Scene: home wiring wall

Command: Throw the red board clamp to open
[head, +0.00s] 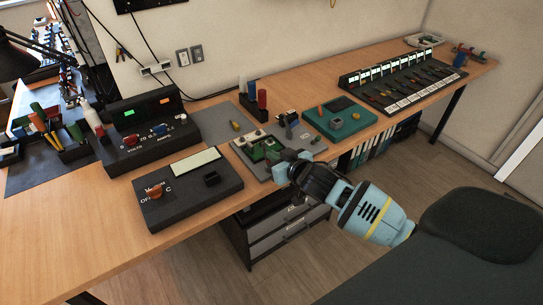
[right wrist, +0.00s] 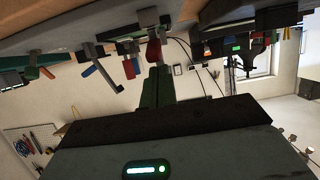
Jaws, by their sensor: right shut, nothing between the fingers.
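A grey board fixture (head: 240,150) with a green circuit board (head: 266,150) lies on the bench in the head view. My right gripper (head: 284,166) is at the fixture's near right side, shut and empty. In the right wrist view its shut fingers (right wrist: 157,85) point up the picture. A red handle (right wrist: 153,52) shows just past the fingertips there; it may be the red clamp, but I cannot tell whether they touch. A second red handle (right wrist: 130,68) is to its left. In the head view I cannot make out the red clamp, and my gripper covers part of the fixture. My left gripper is not in view.
A dark meter box (head: 188,188) and a power supply (head: 145,135) stand left of the fixture. A teal mat (head: 318,120) and a sloped black rack (head: 400,82) are to the right. Upright red and blue holders (head: 262,98) stand behind. The bench's left front is clear.

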